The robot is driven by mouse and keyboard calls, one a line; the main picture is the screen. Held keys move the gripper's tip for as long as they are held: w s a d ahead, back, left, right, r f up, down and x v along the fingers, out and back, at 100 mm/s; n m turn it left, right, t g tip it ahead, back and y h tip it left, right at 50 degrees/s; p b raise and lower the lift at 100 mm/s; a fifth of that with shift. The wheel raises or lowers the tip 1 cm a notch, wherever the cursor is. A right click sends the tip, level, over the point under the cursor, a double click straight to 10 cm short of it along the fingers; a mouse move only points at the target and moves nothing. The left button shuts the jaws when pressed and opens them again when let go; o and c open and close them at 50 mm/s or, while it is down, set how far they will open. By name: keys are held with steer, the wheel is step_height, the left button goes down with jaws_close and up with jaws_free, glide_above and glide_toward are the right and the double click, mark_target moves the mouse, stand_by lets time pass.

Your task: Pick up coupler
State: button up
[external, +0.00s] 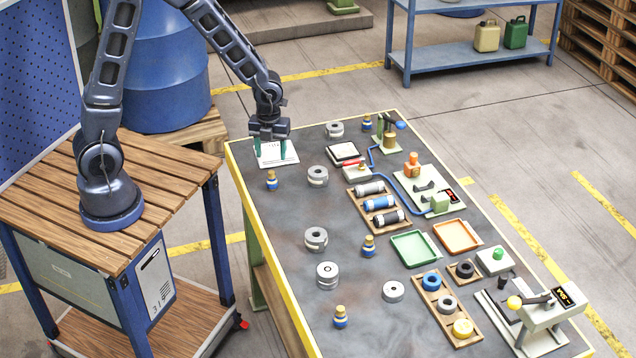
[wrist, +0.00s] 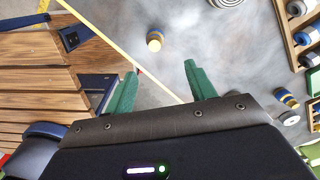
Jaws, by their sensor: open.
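Several grey, round, slotted metal pieces that look like couplers stand on the dark table; one (external: 318,176) is right of my gripper, others are at the back (external: 334,129) and toward the front (external: 316,239). I cannot tell which one the task means. My gripper (external: 270,151) is open and empty, its green fingers pointing down over a white sheet (external: 275,157) at the table's back left. In the wrist view the fingers (wrist: 161,70) are spread apart with nothing between them. A grey round piece shows at that view's top edge (wrist: 227,2).
Small blue-and-yellow pegs stand around, one near my gripper (external: 271,181), also in the wrist view (wrist: 154,41). A wooden rack (external: 360,199) holds cylinders. Green (external: 414,249) and orange (external: 457,236) trays lie to the right. The table's left side has free room.

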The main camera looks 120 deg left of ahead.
mark_target(271, 172)
steer(key=shift+s+a+f, duration=0.15)
steer(key=shift+a+f, duration=0.15)
steer(key=shift+f, duration=0.3)
step_height(271, 172, down, 5)
steer(key=shift+r, duration=0.15)
steer(key=shift+s+a+f, duration=0.15)
steer(key=shift+f, duration=1.3)
steer(key=shift+s+a+f, duration=0.1)
steer(key=shift+f, duration=1.35)
steer(key=c, duration=1.1)
